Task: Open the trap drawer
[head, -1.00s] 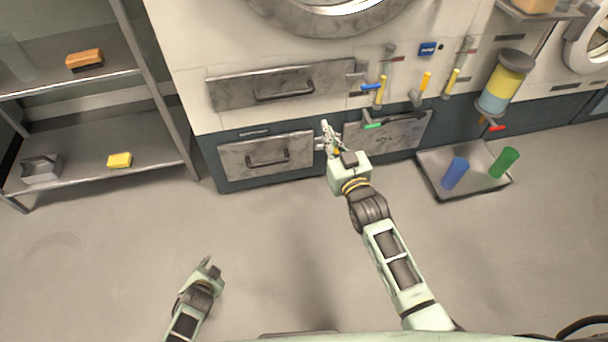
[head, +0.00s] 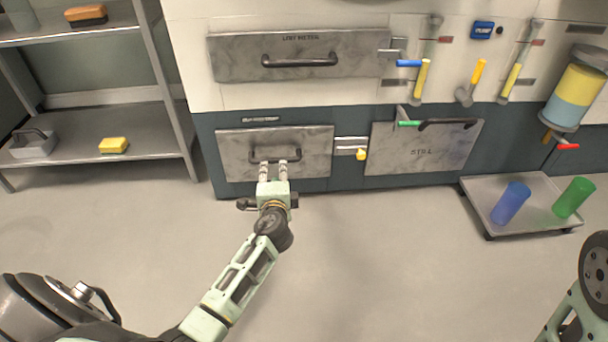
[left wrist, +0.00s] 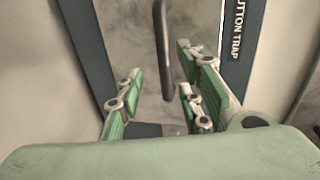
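The trap drawer (head: 232,160) is the lower left grey metal front, and it looks flush with the dark base. Its label reads "BUTTON TRAP" (left wrist: 237,30) in the left wrist view. Its dark bar handle (head: 275,156) also shows in the left wrist view (left wrist: 164,55). My left gripper (head: 272,166) is at this handle, fingers pointing at the drawer. In the left wrist view its fingers (left wrist: 160,100) are apart, with the handle between them and a gap visible. My right gripper is out of view; only part of that arm shows at the right edge.
A latch with a yellow knob (head: 361,154) sits right of the drawer, beside the "STILL" panel (head: 425,155). A shelf (head: 150,125) stands left; a low tray (head: 487,226) with two cups stands right. The floor between is clear.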

